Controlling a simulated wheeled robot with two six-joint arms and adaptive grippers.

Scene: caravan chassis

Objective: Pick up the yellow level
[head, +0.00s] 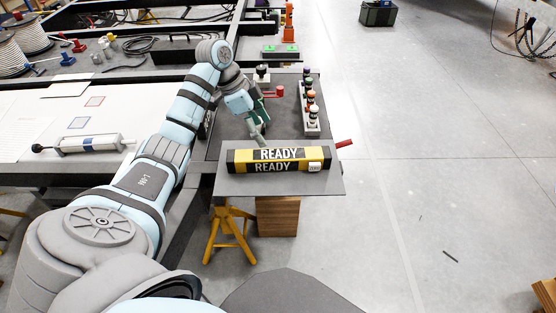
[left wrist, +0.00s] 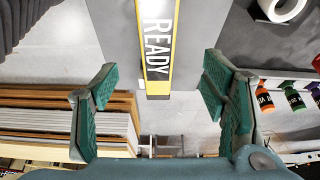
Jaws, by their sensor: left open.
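A long yellow-and-black bar marked READY (head: 290,167), which looks like the yellow level, lies flat across the grey board (head: 325,186) near its front edge. In the left wrist view its end (left wrist: 157,50) points in between the fingers, with yellow edges and a dark face. My left gripper (head: 260,133) is just behind the bar, left of its middle. In the left wrist view my left gripper (left wrist: 160,88) has its green-padded fingers wide apart, with nothing held between them. I cannot tell whether it touches the bar. My right gripper is out of view.
A rack of small coloured bottles (head: 311,105) stands behind the bar at the right. A red handle (head: 344,143) sticks out past the board's right edge. A yellow trestle (head: 229,235) and a wooden block (head: 278,217) stand below. The floor at the right is mostly clear.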

